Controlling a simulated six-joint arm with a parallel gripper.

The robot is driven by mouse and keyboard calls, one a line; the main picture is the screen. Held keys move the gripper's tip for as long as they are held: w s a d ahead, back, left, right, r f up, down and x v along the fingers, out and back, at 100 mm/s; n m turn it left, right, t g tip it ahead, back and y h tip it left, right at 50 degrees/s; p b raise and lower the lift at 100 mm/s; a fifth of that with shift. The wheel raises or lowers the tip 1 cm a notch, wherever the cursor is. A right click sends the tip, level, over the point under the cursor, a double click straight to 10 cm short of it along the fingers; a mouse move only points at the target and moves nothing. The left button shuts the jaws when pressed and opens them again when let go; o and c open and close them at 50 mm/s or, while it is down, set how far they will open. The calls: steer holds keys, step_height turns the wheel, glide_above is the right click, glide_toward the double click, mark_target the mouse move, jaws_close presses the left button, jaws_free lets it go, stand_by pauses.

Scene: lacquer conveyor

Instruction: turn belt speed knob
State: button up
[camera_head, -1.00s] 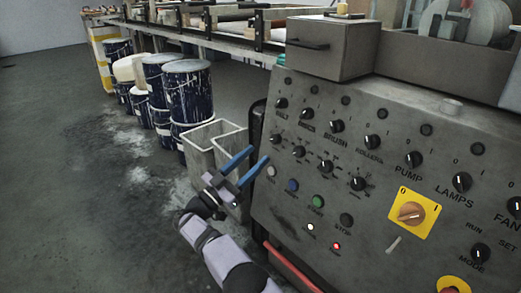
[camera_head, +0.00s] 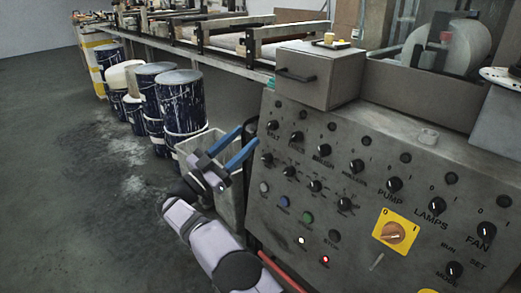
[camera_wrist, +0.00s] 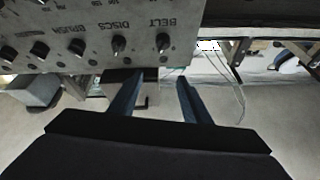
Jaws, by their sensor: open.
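The grey control panel (camera_head: 300,238) stands at the right in the head view. At its upper left is the BELT knob (camera_head: 272,125); below its label is a second black knob with tick marks (camera_head: 267,159), whose own label is too small to read. My gripper (camera_head: 249,135) is open and empty at the panel's left edge, close to these knobs. In the wrist view, my two blue fingers (camera_wrist: 158,76) stand apart with nothing between them. The panel is upside down there, with the BELT knob (camera_wrist: 163,42) just beyond the fingertips.
A grey box (camera_head: 318,78) with a handle stands above the panel. A yellow-plated orange switch (camera_head: 394,234) and more knobs lie to the right. A pale bin (camera_head: 229,196) and blue drums (camera_head: 183,104) stand left. Open floor (camera_head: 60,200) is at far left.

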step_height(320, 180, up, 5)
steer(key=p, duration=0.2)
steer(key=n+y+p, duration=0.2)
steer(key=n+y, duration=0.5)
steer(key=n, duration=0.7)
glide_toward(266, 159)
steer(key=shift+w+d, duration=0.1)
steer(key=shift+w, duration=0.1)
steer(key=shift+b+x, duration=0.65)
steer(key=shift+x, duration=2.95)
steer(key=c, duration=1)
